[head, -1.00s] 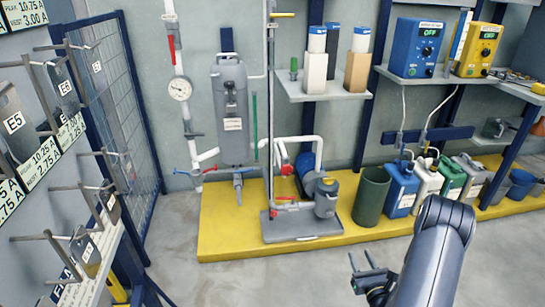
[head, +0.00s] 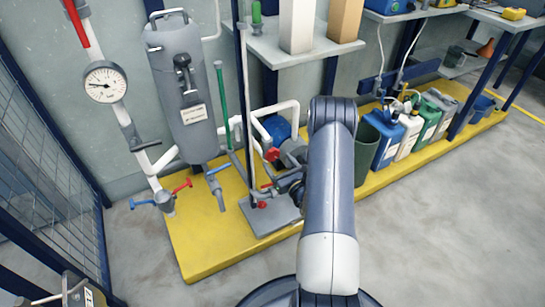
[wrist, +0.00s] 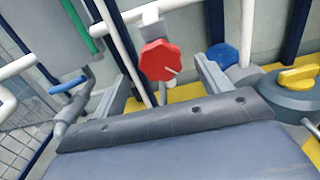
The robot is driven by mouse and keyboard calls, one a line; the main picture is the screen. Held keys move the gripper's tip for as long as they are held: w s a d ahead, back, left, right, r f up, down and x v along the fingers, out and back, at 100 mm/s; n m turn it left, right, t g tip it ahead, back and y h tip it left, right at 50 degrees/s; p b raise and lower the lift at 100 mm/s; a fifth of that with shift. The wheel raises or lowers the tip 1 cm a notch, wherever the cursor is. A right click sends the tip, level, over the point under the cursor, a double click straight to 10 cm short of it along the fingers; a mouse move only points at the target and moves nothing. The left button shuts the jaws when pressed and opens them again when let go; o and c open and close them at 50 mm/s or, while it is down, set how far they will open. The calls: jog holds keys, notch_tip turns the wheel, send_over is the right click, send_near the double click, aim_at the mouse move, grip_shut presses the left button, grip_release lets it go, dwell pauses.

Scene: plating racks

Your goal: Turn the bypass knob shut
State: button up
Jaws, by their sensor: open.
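A red faceted knob (wrist: 161,61) with a white mark on its face sits on a pale pipe fitting in the wrist view. It is probably the red knob (head: 272,155) on the pipework left of my arm in the head view. My gripper (wrist: 159,72) is open, with one finger on each side of the knob in the picture. I see no contact; the depth between fingertips and knob is hard to judge. In the head view my gripper (head: 292,190) is dark, small and partly hidden by my arm. No label naming the knob is readable.
A yellow-handled grey lid (wrist: 298,78) and a blue round part (wrist: 222,55) lie right of the knob. A blue lever valve (wrist: 68,85) is at left. A thin upright pole (head: 243,100) stands close by. A green bin (head: 372,150) is right of my arm.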

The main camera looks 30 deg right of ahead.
aim_at(274, 156)
jog(key=w+b, duration=0.1)
jog(key=w, duration=0.4)
jog(key=shift+a, duration=0.1)
jog(key=c, duration=1)
jog(key=shift+f+n+b, duration=0.25)
jog(key=shift+n+b, duration=0.45)
jog(key=shift+b, duration=0.1)
jog(key=n+b, duration=0.2)
jog(key=shift+n, duration=0.3)
jog(key=shift+r+n, duration=0.2)
jog(key=shift+n, duration=0.2)
jog(key=o, duration=1)
